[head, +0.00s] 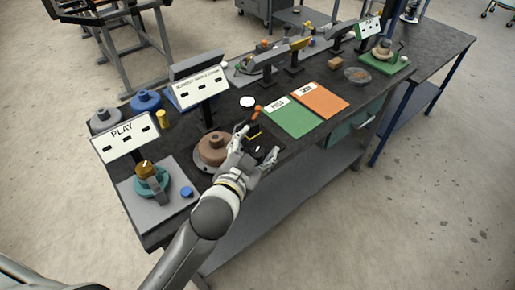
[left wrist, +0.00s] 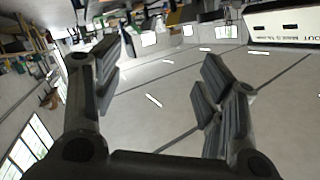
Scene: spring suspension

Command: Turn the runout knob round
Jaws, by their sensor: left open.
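My left gripper (head: 258,147) is over the near edge of the bench, just right of a brown round disc with a raised hub (head: 213,146). Its fingers are apart, with nothing between them in the left wrist view (left wrist: 162,82). The brown disc stands below a white sign (head: 202,87) whose small lettering I cannot read for certain. Part of a similar sign shows upside down in the left wrist view (left wrist: 285,26), with "OUT" legible. I cannot tell for sure which part is the runout knob. My right gripper is not in view.
An orange-tipped part (head: 247,121) stands close beyond the left gripper. A PLAY sign (head: 125,136) and a teal fixture (head: 150,181) are at the left. Green (head: 291,118) and orange (head: 322,100) mats lie to the right. More fixtures crowd the far side.

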